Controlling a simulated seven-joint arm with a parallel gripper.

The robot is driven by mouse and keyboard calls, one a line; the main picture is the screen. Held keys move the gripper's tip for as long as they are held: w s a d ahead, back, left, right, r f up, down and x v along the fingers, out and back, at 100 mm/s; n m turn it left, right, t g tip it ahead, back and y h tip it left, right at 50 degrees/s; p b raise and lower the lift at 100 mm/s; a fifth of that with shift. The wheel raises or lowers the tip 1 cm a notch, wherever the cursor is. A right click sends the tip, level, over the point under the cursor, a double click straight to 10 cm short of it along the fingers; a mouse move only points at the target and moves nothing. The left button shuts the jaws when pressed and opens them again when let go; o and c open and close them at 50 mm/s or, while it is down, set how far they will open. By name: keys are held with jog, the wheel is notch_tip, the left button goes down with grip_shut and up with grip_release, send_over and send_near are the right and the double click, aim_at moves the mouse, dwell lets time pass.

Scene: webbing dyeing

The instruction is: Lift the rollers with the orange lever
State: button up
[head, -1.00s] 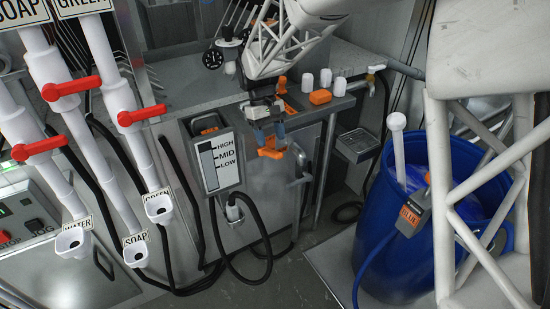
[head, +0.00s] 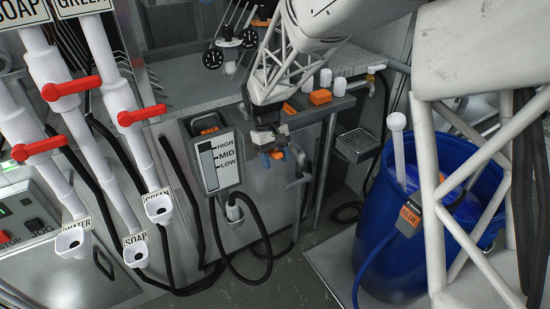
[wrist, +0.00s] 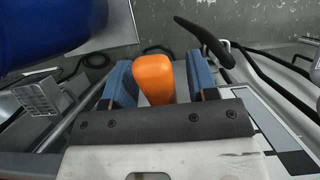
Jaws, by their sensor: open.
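The orange lever's rounded knob (wrist: 153,78) sits between my gripper's two blue finger pads in the wrist view. My gripper (wrist: 158,84) is open, with one pad on each side of the knob; I cannot tell whether either pad touches it. In the head view my gripper (head: 273,153) points down at the front of the grey machine, and a bit of the orange lever (head: 278,155) shows at its fingertips. The lever's shaft is mostly hidden by the gripper. Dark rollers or wheels (head: 213,58) stand on rods at the machine's back.
A HIGH/MID/LOW level box (head: 212,160) is just left of my gripper. A grey pipe handle (head: 299,168) is close on its right. A blue barrel (head: 375,230) stands at the right.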

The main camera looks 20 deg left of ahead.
grip_shut()
jog(key=shift+w+a+r+g+h, duration=0.15)
jog(key=shift+r+g+h, duration=0.35)
dwell(0.3)
grip_release()
jog(key=shift+v, duration=3.95)
